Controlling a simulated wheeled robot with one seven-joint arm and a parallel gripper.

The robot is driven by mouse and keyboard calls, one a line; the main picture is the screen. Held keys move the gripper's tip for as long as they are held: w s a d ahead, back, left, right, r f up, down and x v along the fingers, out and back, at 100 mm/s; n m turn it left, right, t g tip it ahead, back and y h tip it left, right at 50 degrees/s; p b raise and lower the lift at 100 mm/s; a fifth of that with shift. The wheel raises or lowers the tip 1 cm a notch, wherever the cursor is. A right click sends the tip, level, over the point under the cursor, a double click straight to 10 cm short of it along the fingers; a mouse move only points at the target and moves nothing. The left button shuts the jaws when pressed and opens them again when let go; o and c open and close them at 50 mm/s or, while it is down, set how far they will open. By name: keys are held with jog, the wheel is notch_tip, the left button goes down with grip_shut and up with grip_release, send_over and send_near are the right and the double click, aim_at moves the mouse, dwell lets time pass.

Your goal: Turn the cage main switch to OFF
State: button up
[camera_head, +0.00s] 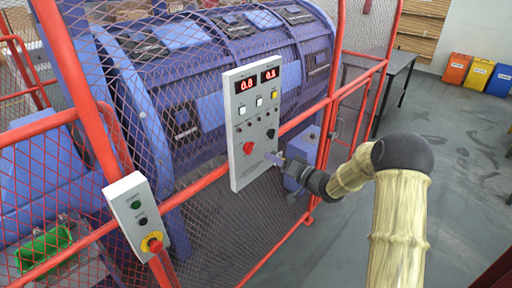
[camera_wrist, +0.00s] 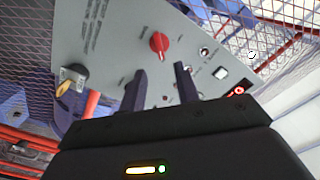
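A grey control panel (camera_head: 240,170) hangs on the red fence frame, and it fills much of the wrist view (camera_wrist: 105,50). It carries a red rotary knob (camera_head: 248,148), which also shows in the wrist view (camera_wrist: 158,43), and a black knob (camera_head: 270,133). The labels are too small to read, so I cannot tell which one is the cage main switch. My gripper (camera_head: 274,158) is at the panel's lower right edge. In the wrist view my gripper (camera_wrist: 161,78) has its two fingers apart with nothing held between them; the red knob is beyond the fingertips.
A small box (camera_head: 135,215) with green and black buttons and a red-yellow emergency stop is on the fence at left. Mesh fencing encloses the blue strander (camera_head: 205,70). A dark table (camera_head: 385,70) and coloured bins (camera_head: 480,75) stand behind right. The floor at right is clear.

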aim_at(253, 148)
jog(key=p+x, duration=0.2)
jog(key=x, duration=0.6)
jog(key=shift+w+a, duration=0.25)
grip_shut()
